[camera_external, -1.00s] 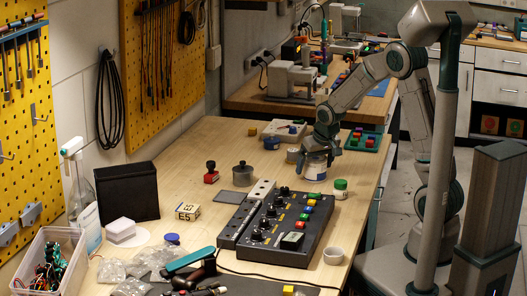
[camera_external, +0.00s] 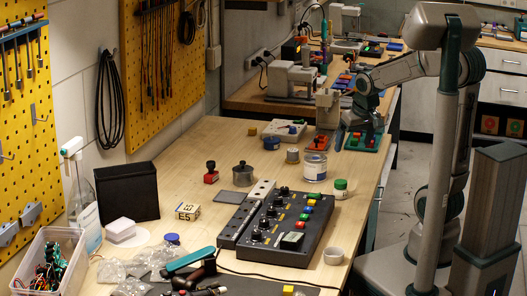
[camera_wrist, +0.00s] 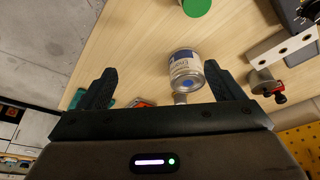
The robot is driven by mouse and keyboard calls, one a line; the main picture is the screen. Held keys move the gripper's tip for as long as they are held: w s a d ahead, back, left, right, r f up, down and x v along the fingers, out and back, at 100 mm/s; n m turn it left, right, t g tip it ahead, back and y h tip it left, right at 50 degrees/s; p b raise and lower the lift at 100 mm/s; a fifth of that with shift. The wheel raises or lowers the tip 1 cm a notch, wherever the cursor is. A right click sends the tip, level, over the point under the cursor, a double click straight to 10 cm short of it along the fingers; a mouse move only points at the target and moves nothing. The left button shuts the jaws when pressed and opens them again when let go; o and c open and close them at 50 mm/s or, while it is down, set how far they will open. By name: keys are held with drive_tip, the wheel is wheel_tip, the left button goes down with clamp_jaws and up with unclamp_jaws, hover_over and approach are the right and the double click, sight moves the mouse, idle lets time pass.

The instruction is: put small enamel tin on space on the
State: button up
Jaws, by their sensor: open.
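The small enamel tin (camera_external: 314,166), white with a blue label, stands upright on the wooden bench behind the black control box. In the wrist view the tin (camera_wrist: 186,71) shows beyond the gap between my fingers, its label towards me. My gripper (camera_external: 360,136) is open and empty, behind and to the right of the tin, over the green tray at the bench's right side. In the wrist view my gripper (camera_wrist: 158,68) has its two dark fingers wide apart, with nothing held. The fingers are clear of the tin.
A green-lidded jar (camera_external: 340,188) stands just in front of the tin, with the control box (camera_external: 274,232) nearer. A small grey cylinder (camera_external: 292,156) is left of the tin; a grey knobbed pot (camera_external: 242,175) is farther left. The green tray (camera_external: 350,147) lies behind right.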

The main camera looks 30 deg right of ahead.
drive_tip(key=s+d+f, duration=0.1)
drive_tip(key=s+d, duration=0.2)
drive_tip(key=s, duration=0.9)
drive_tip(key=shift+s+d+f+g, duration=0.15)
drive_tip(key=shift+s+f+g, duration=0.15)
drive_tip(key=shift+f+g, duration=0.1)
